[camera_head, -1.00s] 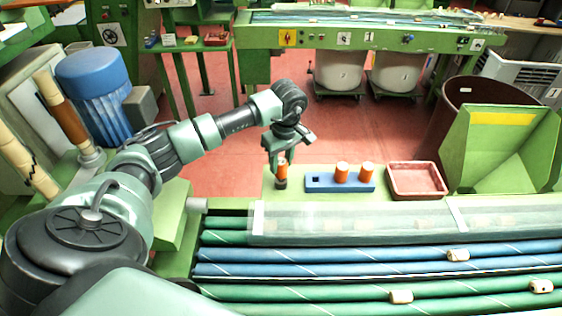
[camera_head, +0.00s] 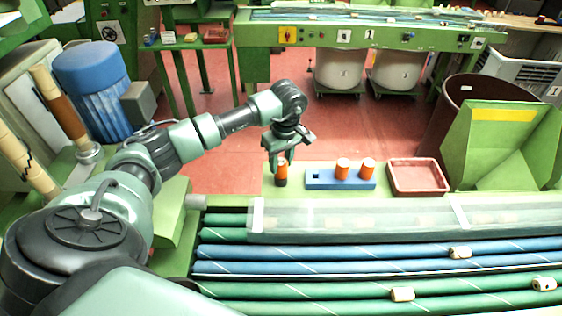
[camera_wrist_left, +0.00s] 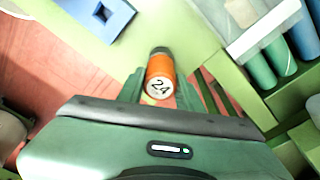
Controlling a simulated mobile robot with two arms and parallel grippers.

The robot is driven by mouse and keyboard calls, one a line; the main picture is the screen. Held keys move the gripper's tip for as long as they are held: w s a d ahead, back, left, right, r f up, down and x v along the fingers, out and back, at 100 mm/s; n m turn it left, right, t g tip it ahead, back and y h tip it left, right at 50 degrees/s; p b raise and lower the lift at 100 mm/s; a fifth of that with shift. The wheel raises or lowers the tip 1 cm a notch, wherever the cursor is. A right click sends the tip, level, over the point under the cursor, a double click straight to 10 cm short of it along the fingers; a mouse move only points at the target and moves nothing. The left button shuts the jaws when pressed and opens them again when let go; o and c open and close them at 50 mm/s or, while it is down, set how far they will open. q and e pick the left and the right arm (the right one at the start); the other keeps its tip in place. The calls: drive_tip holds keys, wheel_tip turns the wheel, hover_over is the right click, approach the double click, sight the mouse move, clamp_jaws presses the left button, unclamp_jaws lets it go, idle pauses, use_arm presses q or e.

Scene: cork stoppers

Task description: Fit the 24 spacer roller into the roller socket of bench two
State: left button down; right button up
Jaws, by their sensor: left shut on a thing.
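The 24 spacer roller is an orange cylinder (camera_head: 282,168) marked "24" on its pale end in the left wrist view (camera_wrist_left: 159,75). My left gripper (camera_head: 280,158) is shut on it from above; in the wrist view its fingers (camera_wrist_left: 160,90) stand on both sides of the roller. A dark grey section (camera_head: 281,182) shows below the orange at the green ledge; I cannot tell whether it is the roller's own end or a socket. A blue block (camera_head: 325,181) stands to the right, with an empty square hole and two upright orange rollers (camera_head: 342,168) (camera_head: 367,168). My right gripper is not in view.
A reddish tray (camera_head: 417,192) and a green hopper (camera_head: 500,150) stand right of the block. In front run a clear cover (camera_head: 350,222) and long blue and green rollers (camera_head: 330,251) carrying corks. A blue motor (camera_head: 92,90) stands at the left.

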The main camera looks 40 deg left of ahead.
use_arm(q)
drive_tip(key=shift+f, duration=0.15)
drive_tip(key=c, duration=0.9)
unclamp_jaws()
drive_tip(key=shift+o, duration=0.2)
drive_tip(key=r, duration=0.2)
drive_tip(key=r+b, duration=0.1)
drive_tip(key=r, duration=0.1)
drive_tip(key=r+b, duration=0.1)
drive_tip(key=r, duration=0.1)
drive_tip(key=shift+s+d+r, duration=0.1)
drive_tip(key=shift+d+r, duration=0.25)
drive_tip(key=shift+d, duration=0.05)
drive_tip(key=shift+r, duration=0.6)
drive_tip(key=shift+s+d+f, duration=0.1)
